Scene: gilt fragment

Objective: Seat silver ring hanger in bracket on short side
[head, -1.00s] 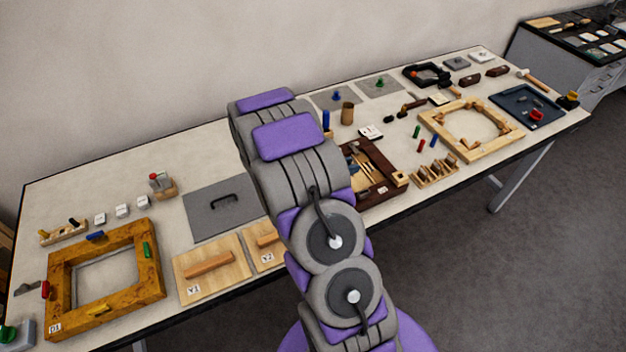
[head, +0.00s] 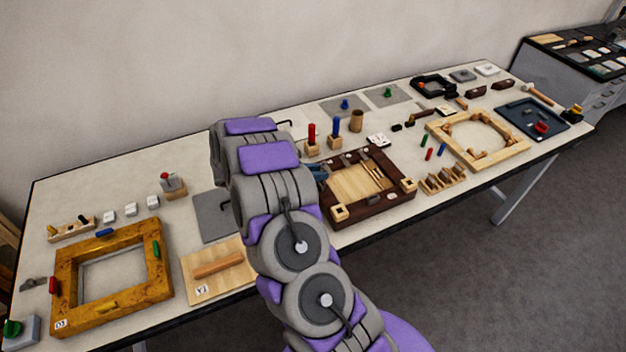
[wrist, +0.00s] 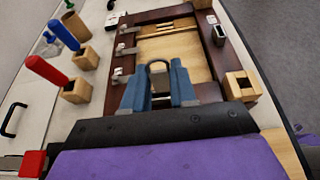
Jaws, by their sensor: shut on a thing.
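My gripper (wrist: 160,92) shows in the wrist view, its blue fingers shut on the silver ring hanger (wrist: 157,65). The hanger's dark grey loop sticks up between the fingertips; its lower part is hidden. The fingers are over the near side of a dark wooden frame (wrist: 221,62), with a pale wood panel inside. Whether the hanger touches the frame cannot be told. Small silver metal pieces (wrist: 122,50) sit along the frame's left side. The bracket on the short side cannot be made out. In the head view the frame (head: 385,200) is right of my arm, which mostly hides the gripper.
Red (wrist: 45,70) and blue (wrist: 62,35) handled tools stand in wooden blocks left of the frame. A square wooden corner block (wrist: 240,86) sits at the frame's right. A black handle (wrist: 14,120) is at far left. A gilt frame (head: 110,275) lies at the table's left.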

